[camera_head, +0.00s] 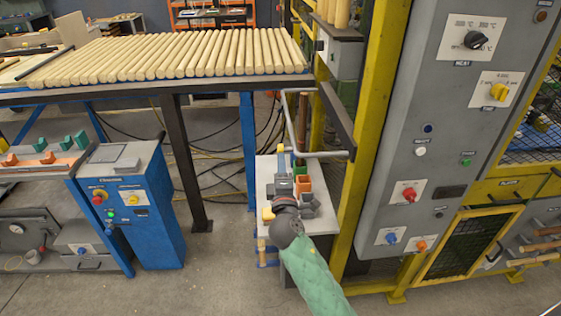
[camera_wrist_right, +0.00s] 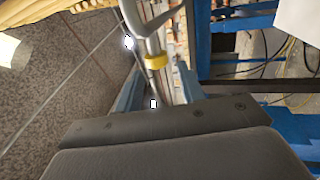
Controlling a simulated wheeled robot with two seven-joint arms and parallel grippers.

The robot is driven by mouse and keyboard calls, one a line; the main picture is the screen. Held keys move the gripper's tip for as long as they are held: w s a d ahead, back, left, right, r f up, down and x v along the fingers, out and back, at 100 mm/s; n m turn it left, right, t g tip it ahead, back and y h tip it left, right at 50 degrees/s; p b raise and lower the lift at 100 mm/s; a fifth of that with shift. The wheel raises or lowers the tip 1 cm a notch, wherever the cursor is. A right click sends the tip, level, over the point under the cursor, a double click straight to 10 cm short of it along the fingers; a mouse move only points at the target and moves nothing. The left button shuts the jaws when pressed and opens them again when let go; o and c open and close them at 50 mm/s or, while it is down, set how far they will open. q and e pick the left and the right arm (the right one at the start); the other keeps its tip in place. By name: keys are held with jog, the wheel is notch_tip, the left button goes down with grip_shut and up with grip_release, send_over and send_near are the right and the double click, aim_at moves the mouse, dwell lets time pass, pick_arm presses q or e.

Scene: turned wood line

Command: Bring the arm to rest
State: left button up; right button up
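My right arm, in a green sleeve, reaches in from the bottom of the head view. Its gripper (camera_head: 286,165) is over a small light-topped stand (camera_head: 264,178), beside an orange open-topped block (camera_head: 303,185). In the right wrist view the two blue-grey fingers of the gripper (camera_wrist_right: 158,88) stand apart. A grey metal bar with a yellow band (camera_wrist_right: 155,61) shows beyond and between them; I see no object clamped. My left gripper is not in view.
A bent grey bar (camera_head: 320,154) and a yellow post (camera_head: 365,130) stand close to the right gripper. A rack of wooden rods (camera_head: 170,55) is behind, a blue control cabinet (camera_head: 133,200) at left, a grey control panel (camera_head: 440,130) at right. Floor (camera_head: 215,270) between is clear.

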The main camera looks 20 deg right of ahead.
jog(key=shift+v, duration=0.85)
jog(key=s+d+f+m+g+y, duration=0.1)
jog(key=s+f+m+g, duration=0.2)
jog(key=f+m+g, duration=0.25)
jog(key=s+d+f+m+g, duration=0.1)
jog(key=s+f+m+g, duration=0.3)
jog(key=f+m, duration=0.25)
jog(key=s+a+f+g+y, duration=0.2)
jog(key=s+f, duration=0.3)
jog(key=s, duration=0.5)
jog(key=s+a+f+g+y, duration=0.1)
jog(key=s+a+f+g, duration=0.2)
jog(key=s, duration=0.8)
jog(key=s+a+f+m+g+y, duration=0.1)
jog(key=s+a+f+g+y, duration=0.1)
jog(key=s+f+g, duration=0.2)
jog(key=s+f, duration=0.3)
jog(key=s, duration=0.3)
jog(key=shift+s+a+f+y, duration=0.25)
jog(key=shift+a+f+y, duration=0.05)
jog(key=shift+a+f, duration=0.1)
